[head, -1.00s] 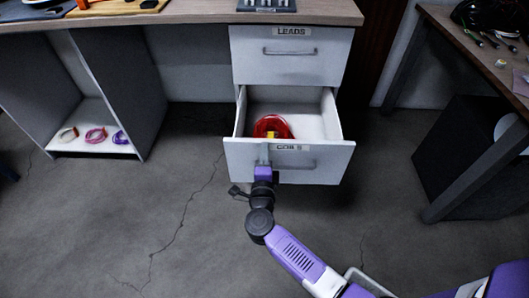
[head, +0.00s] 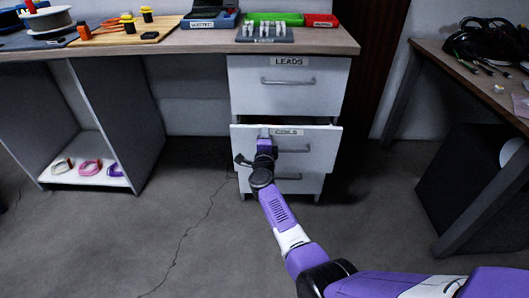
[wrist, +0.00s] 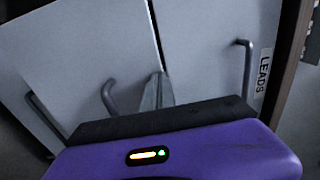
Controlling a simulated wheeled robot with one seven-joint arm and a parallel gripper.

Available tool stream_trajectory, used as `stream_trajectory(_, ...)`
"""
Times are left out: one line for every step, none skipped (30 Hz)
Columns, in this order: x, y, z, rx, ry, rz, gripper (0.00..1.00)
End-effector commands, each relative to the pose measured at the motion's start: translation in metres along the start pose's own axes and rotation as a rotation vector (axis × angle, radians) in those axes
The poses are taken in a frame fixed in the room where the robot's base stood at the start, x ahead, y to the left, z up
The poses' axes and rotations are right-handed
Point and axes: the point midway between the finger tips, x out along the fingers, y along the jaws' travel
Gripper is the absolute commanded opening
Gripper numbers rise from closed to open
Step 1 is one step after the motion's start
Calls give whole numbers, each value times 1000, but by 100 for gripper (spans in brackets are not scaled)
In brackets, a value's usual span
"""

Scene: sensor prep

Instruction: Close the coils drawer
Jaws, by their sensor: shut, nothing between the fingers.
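The coils drawer (head: 320,148) is the middle drawer of the white cabinet under the bench, with a COILS label and a bar handle. Its front stands slightly proud of the cabinet, with a narrow dark gap along its top edge; its contents are hidden. My gripper (head: 264,133) is shut and empty, at the upper left part of the drawer front, beside the label. In the wrist view the gripper tips (wrist: 158,92) are at the drawer front (wrist: 105,50), near its handle (wrist: 108,98); I cannot tell whether they touch.
The LEADS drawer (head: 290,84) above is shut, and another drawer (head: 262,181) is below. The bench top (head: 200,40) holds trays and tools. An open shelf (head: 85,176) with coils is at left, a second table (head: 470,70) at right. The floor in front is clear.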

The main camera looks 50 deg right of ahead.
Motion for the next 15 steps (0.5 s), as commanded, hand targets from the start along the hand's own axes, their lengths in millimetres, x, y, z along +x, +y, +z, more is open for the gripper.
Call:
stream_trajectory(9,4,0,1,2,-1,0)
stream_trajectory(13,3,0,1,2,-1,0)
stream_trajectory(18,3,0,1,2,-1,0)
stream_trajectory(21,3,0,1,1,-1,0)
stream_trajectory(24,3,0,0,1,0,0)
stream_trajectory(28,2,0,0,1,-1,0)
stream_trajectory(30,2,0,0,1,-1,0)
stream_trajectory(32,2,0,1,1,0,0)
stream_trajectory(34,1,0,1,1,0,0)
stream_trajectory(35,1,0,1,1,0,0)
stream_trajectory(36,1,0,1,1,0,0)
stream_trajectory(36,1,0,0,1,0,0)
stream_trajectory(37,0,0,0,1,0,0)
stream_trajectory(37,0,0,0,1,0,0)
stream_trajectory(38,0,0,0,1,0,0)
